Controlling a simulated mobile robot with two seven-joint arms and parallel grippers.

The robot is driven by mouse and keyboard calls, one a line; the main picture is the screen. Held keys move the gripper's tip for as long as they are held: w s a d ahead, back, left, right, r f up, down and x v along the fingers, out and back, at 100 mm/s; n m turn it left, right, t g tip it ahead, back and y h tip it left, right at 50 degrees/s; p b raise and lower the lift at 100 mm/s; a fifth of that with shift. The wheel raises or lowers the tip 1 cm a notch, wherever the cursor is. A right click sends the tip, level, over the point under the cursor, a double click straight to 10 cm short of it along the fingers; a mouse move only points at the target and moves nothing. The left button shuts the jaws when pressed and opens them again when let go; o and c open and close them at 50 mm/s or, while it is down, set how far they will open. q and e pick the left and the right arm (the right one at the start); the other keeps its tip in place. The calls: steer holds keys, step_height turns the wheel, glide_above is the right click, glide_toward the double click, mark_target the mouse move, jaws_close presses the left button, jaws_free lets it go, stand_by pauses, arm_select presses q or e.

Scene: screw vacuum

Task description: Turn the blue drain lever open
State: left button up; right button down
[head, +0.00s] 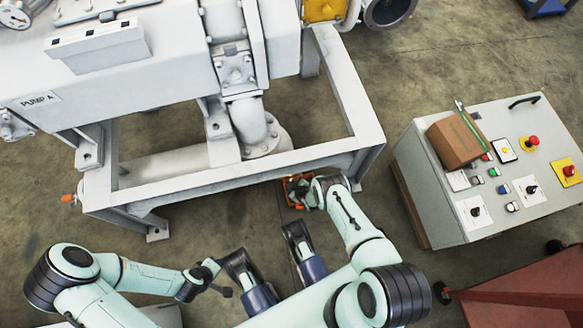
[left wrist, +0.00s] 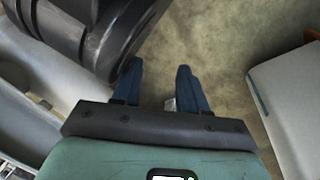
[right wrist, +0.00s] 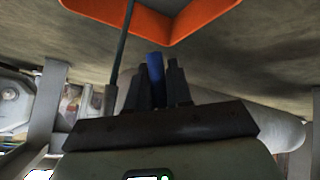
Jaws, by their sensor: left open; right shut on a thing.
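The blue drain lever (right wrist: 155,78) shows in the right wrist view as a short blue bar between the fingertips of my right gripper (right wrist: 157,85). My right gripper is shut on it. In the head view my right gripper (head: 297,192) reaches under the front rail of the pump frame, and the lever is hidden there. An orange tray (right wrist: 150,12) lies close by in the right wrist view; part of it shows beside the gripper in the head view. My left gripper (left wrist: 158,85) is open and empty, with floor behind its fingers; it is low in the head view (head: 217,281).
The white pump frame (head: 230,181) stands over the work spot. A grey control box (head: 437,190) with buttons and a brown carton (head: 457,140) stands to the right. A red object (head: 520,297) is at lower right. Floor between frame and control box is clear.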

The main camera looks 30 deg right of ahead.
arm_select(q)
steer(key=shift+s+a+f+g+b, duration=0.15)
steer(key=shift+s+f+g+b, duration=0.25)
steer(key=shift+s+f, duration=0.3)
arm_select(e)
steer(key=shift+s+d+r+n+g+h, duration=0.15)
steer(key=shift+d+n+g+h, duration=0.2)
steer(key=shift+h, duration=0.45)
steer(key=shift+s+d+r+n+g+h, duration=0.15)
steer(key=shift+d+n+h, duration=0.25)
steer(key=shift+h, duration=0.4)
steer(key=c, duration=1.1)
jaws_free()
steer(key=shift+w+d, duration=0.1)
arm_select(q)
steer(key=shift+r, duration=0.15)
